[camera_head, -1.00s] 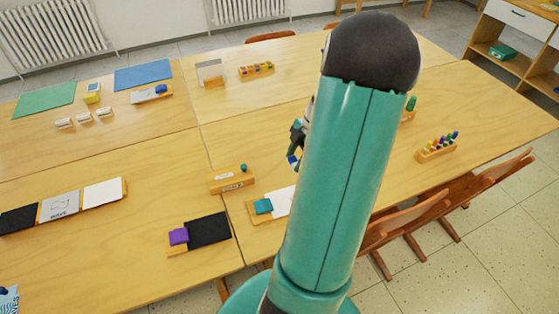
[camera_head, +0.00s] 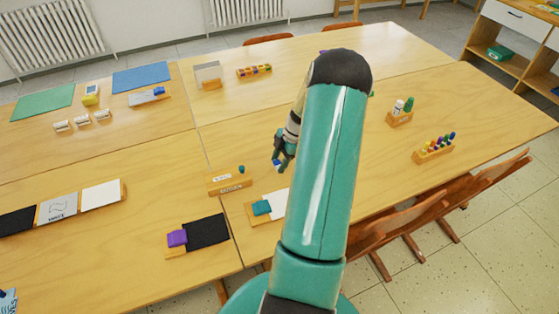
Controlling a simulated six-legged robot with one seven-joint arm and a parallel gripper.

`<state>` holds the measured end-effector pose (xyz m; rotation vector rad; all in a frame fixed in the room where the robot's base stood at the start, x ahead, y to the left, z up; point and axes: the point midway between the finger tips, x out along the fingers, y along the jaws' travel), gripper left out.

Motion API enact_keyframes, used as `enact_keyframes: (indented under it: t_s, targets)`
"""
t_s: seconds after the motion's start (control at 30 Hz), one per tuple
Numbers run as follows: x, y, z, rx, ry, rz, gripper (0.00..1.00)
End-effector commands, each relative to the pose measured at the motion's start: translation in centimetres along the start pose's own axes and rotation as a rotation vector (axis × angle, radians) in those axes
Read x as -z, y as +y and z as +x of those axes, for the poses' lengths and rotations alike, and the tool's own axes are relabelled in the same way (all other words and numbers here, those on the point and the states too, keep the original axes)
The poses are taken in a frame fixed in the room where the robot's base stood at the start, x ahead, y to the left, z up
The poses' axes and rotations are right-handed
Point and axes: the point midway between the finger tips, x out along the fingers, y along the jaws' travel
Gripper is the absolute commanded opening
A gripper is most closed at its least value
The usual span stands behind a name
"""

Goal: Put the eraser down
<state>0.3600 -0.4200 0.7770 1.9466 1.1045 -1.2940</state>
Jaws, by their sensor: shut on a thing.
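My gripper (camera_head: 279,162) hangs above the table, left of my teal arm, which hides part of the view. It is shut on a small blue-and-white piece, which looks like the eraser (camera_head: 277,166); only a little of it shows. The piece appears to be in the air, behind a white sheet with a teal block (camera_head: 261,207) and to the right of a labelled wooden holder (camera_head: 229,184). Its exact height over the table (camera_head: 180,150) cannot be told.
A purple block (camera_head: 177,238) lies by a black sheet (camera_head: 208,230). Wooden racks with bottles (camera_head: 400,113) and coloured pegs (camera_head: 435,148) stand at right. Several small white blocks (camera_head: 82,120) lie at left. Bare table lies left of the labelled holder. Chairs (camera_head: 410,215) line the right edge.

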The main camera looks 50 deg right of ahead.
Motion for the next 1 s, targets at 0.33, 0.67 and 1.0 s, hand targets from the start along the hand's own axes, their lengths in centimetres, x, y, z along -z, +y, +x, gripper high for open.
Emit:
enact_keyframes:
  t_s: [0.33,0.67,1.0]
  targets:
    - [-0.1,0.0,0.2,-0.001,0.0,-0.001,0.48]
    - [-0.1,0.0,0.2,-0.001,0.0,-0.001,0.66]
    - [0.0,0.1,-3.4,-0.004,-0.003,-0.001,0.66]
